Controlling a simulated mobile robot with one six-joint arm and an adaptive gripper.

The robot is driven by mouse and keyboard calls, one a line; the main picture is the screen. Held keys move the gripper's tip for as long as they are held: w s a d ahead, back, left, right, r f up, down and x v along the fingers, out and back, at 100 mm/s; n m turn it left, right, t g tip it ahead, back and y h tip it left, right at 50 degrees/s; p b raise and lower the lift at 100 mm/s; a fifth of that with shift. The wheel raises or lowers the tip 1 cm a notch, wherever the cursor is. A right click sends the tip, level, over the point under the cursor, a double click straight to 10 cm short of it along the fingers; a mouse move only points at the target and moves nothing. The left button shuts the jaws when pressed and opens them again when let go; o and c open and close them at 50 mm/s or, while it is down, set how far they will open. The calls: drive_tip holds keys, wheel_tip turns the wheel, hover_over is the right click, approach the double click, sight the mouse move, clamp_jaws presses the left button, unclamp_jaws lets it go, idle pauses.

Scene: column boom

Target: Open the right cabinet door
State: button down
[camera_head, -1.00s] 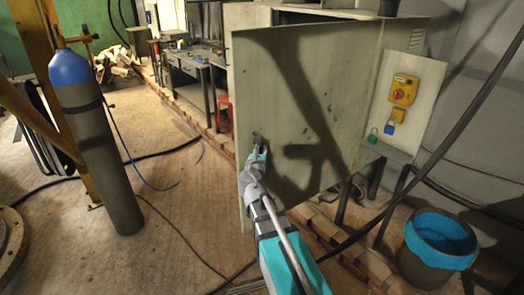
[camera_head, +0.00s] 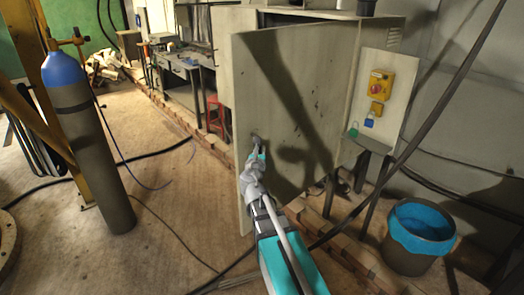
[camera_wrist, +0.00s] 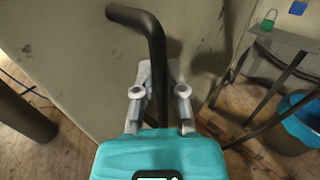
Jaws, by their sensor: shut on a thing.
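The right cabinet door (camera_head: 290,110) is a large grey-white panel, swung partly open toward me, with its hinge side at the right by the cabinet body (camera_head: 385,35). Its handle, a bent black bar (camera_wrist: 150,32), stands out from the door in the wrist view. My gripper (camera_head: 258,146) is at the door's left part, at the handle. In the wrist view my gripper (camera_wrist: 159,88) has its two grey fingers on either side of the handle bar and is shut on it. The handle itself is mostly hidden in the head view.
A blue-topped gas cylinder (camera_head: 90,140) stands at the left. A bin with a blue liner (camera_head: 420,228) stands at the right. A yellow switch box (camera_head: 381,84) is on the side panel. Cables cross the floor; the floor between cylinder and door is fairly clear.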

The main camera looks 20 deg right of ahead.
drive_tip(key=shift+s+a, duration=0.1)
drive_tip(key=shift+a, duration=0.05)
drive_tip(key=c, duration=0.8)
unclamp_jaws()
drive_tip(key=shift+a, duration=0.1)
drive_tip(key=shift+c, duration=0.2)
drive_tip(key=shift+o, duration=0.8)
drive_tip(key=shift+d, duration=0.2)
drive_tip(key=v, duration=0.7)
drive_tip(key=shift+s+a, duration=0.2)
drive_tip(key=shift+a, duration=0.05)
